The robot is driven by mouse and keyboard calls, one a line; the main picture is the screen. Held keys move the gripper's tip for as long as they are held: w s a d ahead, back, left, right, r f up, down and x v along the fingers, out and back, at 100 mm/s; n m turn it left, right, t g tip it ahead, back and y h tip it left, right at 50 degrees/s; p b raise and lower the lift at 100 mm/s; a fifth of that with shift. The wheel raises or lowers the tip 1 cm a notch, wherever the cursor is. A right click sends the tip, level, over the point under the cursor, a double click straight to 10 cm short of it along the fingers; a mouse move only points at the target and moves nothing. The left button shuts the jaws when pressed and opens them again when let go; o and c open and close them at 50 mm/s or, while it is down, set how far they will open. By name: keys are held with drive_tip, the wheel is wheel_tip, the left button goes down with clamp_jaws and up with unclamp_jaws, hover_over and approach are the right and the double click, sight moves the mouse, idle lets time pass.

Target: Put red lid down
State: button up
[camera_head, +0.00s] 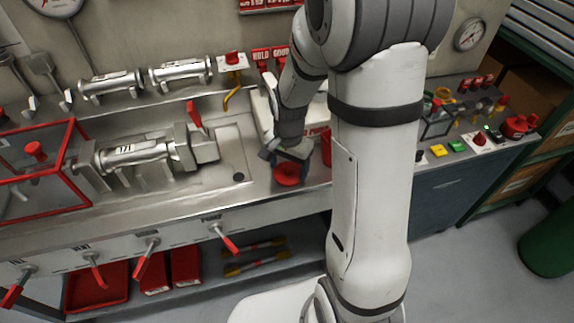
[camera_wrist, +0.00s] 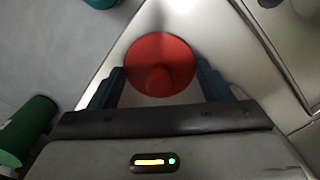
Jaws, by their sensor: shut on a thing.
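The red lid (camera_head: 288,175) is a round disc with a knob on top. In the head view it is at the front part of the steel bench (camera_head: 255,195), just below my gripper (camera_head: 290,152). In the wrist view the red lid (camera_wrist: 160,64) lies between the two dark fingers of my gripper (camera_wrist: 161,84), with its knob toward the palm. The gripper is shut on the lid. I cannot tell whether the lid's underside touches the bench.
A silver cylinder fixture (camera_head: 135,153) is left of the gripper, with a red-framed guard (camera_head: 38,165) farther left. Red-handled valves (camera_head: 225,240) stick out along the bench front. Yellow and green buttons (camera_head: 438,150) are at right. A green cylinder (camera_head: 548,240) stands on the floor.

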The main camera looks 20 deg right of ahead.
sight(288, 165)
drive_tip(key=shift+f, duration=0.1)
drive_tip(key=o, duration=0.9)
drive_tip(key=shift+o, duration=0.2)
wheel_tip(288, 165, up, 11)
drive_tip(key=s+r+n+t, duration=0.2)
drive_tip(key=s+r+n, duration=0.3)
drive_tip(key=s+n, duration=0.4)
drive_tip(key=s, duration=0.5)
drive_tip(key=shift+r+t, duration=0.15)
drive_tip(key=shift+t, duration=0.25)
